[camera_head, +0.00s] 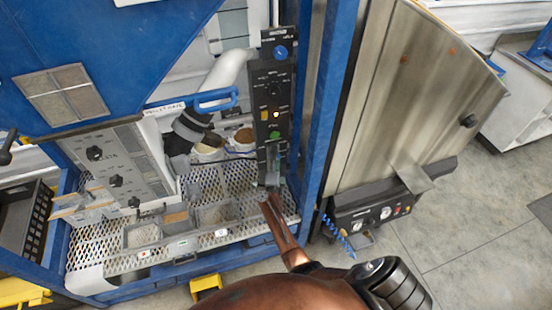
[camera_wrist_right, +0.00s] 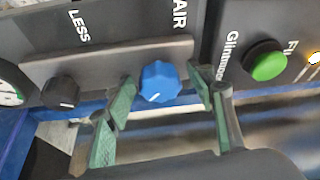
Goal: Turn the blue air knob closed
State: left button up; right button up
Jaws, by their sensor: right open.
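The blue air knob (camera_wrist_right: 160,82) sits on a grey strip under the "AIR" label in the right wrist view. My right gripper (camera_wrist_right: 163,85) is open, with one green-padded finger on each side of the knob. The left finger is close to the knob's left edge and the right finger close to its right edge; I cannot tell whether either touches. In the head view my right gripper (camera_head: 272,166) is at the lower end of the black control panel (camera_head: 262,95), below the green button. The air knob cannot be made out there. My left gripper is not in view.
A black knob (camera_wrist_right: 60,92) stands left of the air knob, beside a partly seen gauge (camera_wrist_right: 10,92). A green button (camera_wrist_right: 265,62) is to the right. Another blue knob (camera_head: 281,51) is at the panel's top. A blue post (camera_head: 330,100) rises right of the panel.

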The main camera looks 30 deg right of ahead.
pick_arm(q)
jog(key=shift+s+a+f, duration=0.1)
